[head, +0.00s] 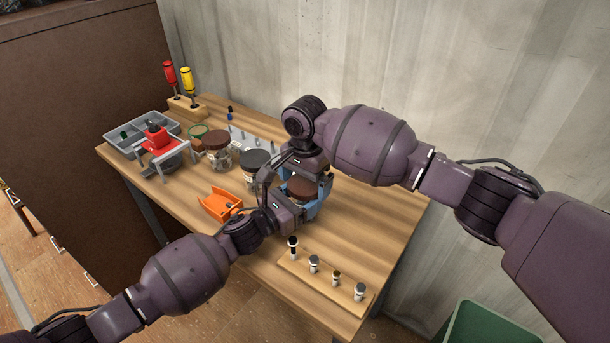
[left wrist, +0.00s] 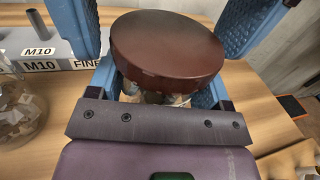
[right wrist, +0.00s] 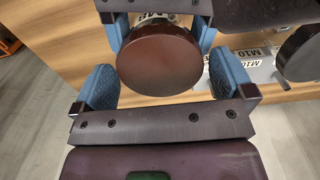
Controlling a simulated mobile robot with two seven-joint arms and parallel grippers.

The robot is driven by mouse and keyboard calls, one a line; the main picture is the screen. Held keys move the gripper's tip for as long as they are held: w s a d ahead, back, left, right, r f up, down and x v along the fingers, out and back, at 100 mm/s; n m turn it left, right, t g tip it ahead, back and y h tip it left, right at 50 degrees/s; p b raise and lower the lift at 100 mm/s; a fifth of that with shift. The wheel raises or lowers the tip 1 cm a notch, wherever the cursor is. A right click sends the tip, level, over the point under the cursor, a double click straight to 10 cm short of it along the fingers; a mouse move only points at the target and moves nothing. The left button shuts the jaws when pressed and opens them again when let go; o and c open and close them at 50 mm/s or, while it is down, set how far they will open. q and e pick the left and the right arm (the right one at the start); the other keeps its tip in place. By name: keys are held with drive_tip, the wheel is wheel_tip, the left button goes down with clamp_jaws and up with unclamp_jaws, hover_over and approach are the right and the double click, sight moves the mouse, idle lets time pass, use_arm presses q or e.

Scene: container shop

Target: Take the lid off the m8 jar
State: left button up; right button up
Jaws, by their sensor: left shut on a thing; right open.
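The m8 jar has a round dark brown lid (head: 301,188), which also shows from above in the right wrist view (right wrist: 158,62) and the left wrist view (left wrist: 168,45). A label reading M8 (right wrist: 152,18) shows partly behind the lid. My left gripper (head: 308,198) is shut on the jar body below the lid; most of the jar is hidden. My right gripper (right wrist: 165,80) is open, with its blue fingers on either side of the lid and gaps visible between them. The lid sits on the jar.
A dark-lidded jar (head: 255,162) and a brown-lidded jar (head: 217,148) stand to the left. An orange tray (head: 218,205) lies in front. A grey holder marked M10 (left wrist: 60,58) stands behind.

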drive_tip(key=shift+c, duration=0.2)
drive_tip(key=c, duration=0.8)
drive_tip(key=shift+n, duration=1.7)
drive_tip(key=o, duration=0.8)
drive_tip(key=shift+o, duration=0.2)
drive_tip(key=shift+r, duration=0.1)
